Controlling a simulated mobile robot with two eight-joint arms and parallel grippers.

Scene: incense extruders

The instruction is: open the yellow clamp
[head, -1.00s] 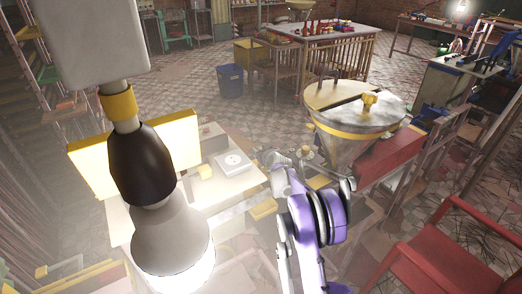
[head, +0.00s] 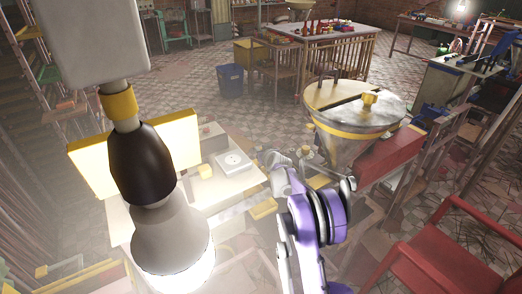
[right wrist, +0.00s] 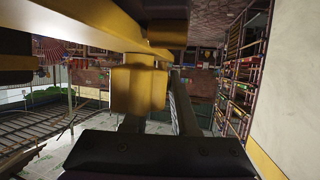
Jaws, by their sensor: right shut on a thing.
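In the right wrist view, a yellow block-like piece (right wrist: 138,88), which looks like the yellow clamp, sits under a long yellow bar. My right gripper (right wrist: 156,112) is shut on it, with its dark palm low in the picture. Where the fingers touch it is partly hidden. In the head view, my purple right arm reaches up beside the large metal hopper (head: 345,150); the fingertips and the clamp are too small and crowded there to make out. My left gripper is in neither view.
A hanging lamp (head: 172,240) fills the front left of the head view. A pale bench (head: 225,190) with a white device (head: 234,162) stands behind it. A red chair (head: 450,245) stands at the right. Open tiled floor lies beyond, around a blue bin (head: 231,80).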

